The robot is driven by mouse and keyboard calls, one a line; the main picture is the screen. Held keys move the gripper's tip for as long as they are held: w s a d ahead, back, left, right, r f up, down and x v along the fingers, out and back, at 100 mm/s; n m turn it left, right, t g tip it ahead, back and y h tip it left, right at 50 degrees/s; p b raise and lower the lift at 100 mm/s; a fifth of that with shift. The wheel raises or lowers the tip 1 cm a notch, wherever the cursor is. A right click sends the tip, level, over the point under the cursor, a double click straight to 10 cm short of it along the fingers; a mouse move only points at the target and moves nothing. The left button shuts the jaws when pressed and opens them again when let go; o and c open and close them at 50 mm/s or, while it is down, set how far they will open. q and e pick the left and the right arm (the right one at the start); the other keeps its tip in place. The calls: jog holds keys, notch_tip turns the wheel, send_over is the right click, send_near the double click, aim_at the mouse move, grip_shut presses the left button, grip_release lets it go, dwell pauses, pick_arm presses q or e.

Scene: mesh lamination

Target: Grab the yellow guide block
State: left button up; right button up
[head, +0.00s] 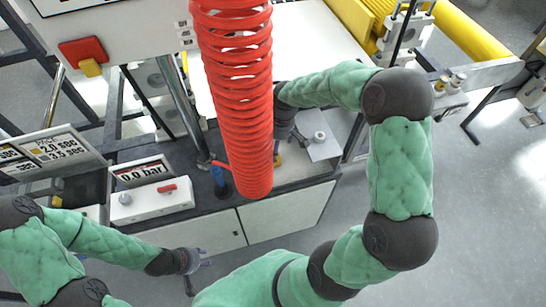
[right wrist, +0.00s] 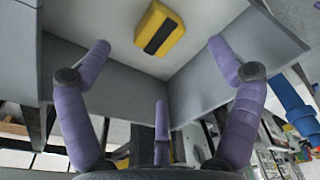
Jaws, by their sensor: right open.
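The yellow guide block (right wrist: 158,28) has a black stripe and shows at the top middle of the right wrist view, against a grey surface. My right gripper (right wrist: 155,60) is open, its purple fingers spread on either side below the block and apart from it. In the head view, a small yellow patch (head: 278,159) shows beside the red coiled hose, just below my right wrist; the hose hides most of that spot and the right fingers. My left gripper (head: 203,270) is empty near the cabinet front, its small fingers apart.
A red coiled hose (head: 236,100) hangs in front of the bench, close to my right wrist. A white box with a red switch (head: 150,201) and a pressure display (head: 141,174) stand on the bench. A yellow roller (head: 470,35) is at the back right.

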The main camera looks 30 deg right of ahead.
jog(key=f, duration=0.2)
jog(key=f+b, duration=0.1)
jog(key=f, duration=0.5)
jog(key=shift+w+a+f+b, duration=0.2)
jog(key=shift+w+a+b, duration=0.1)
jog(key=shift+w+a, duration=0.05)
jog(key=c, duration=1.7)
